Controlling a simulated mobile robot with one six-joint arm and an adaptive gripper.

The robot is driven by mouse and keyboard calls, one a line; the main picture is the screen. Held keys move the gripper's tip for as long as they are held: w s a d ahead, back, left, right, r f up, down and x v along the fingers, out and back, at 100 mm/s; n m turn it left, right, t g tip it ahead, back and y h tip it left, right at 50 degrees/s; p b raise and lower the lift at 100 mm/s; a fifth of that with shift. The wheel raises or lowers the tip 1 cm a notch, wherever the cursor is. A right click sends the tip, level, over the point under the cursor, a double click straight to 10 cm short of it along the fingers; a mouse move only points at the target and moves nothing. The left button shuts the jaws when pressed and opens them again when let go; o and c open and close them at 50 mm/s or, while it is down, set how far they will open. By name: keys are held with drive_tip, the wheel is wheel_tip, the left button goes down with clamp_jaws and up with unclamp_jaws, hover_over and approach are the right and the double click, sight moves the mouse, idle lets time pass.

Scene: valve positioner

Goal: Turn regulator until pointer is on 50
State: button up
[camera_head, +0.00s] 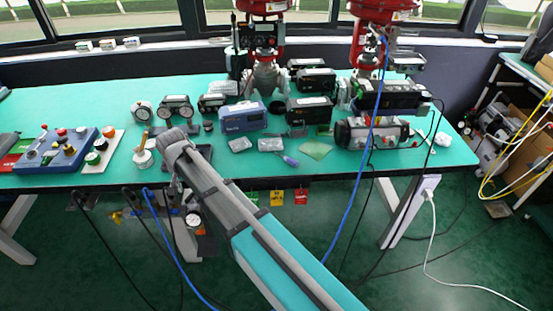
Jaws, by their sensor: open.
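A small round gauge (192,220) with a white face shows below the table's front edge, just left of my arm. Its pointer and numbers are too small to read. Metal and yellow fittings (150,211) run to its left, with blue hoses beside them. I cannot clearly make out the regulator's knob. My grey and teal arm rises from the bottom right, and its joint stands over the table's front edge. My gripper and its fingers cannot be made out; the arm covers part of the area right of the gauge.
The green table (60,110) holds a blue control panel (62,158), a blue-grey device (243,118), several gauges and two red-topped valves. Coloured tags (277,198) hang below its edge. Blue and black hoses cross the front.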

sight(190, 195)
drive_tip(key=shift+r+p, duration=4.1)
drive_tip(key=shift+r, duration=0.25)
drive_tip(key=d+b, duration=0.1)
drive_tip(key=d, duration=2.8)
drive_tip(key=shift+f+t, duration=0.3)
drive_tip(key=shift+f, duration=0.15)
drive_tip(key=shift+a, duration=0.1)
drive_tip(key=s+d+r+p, duration=0.3)
drive_tip(key=s+d, duration=0.4)
drive_tip(key=d, duration=0.5)
drive_tip(key=shift+s+r, duration=0.25)
drive_tip(key=shift+s, duration=0.05)
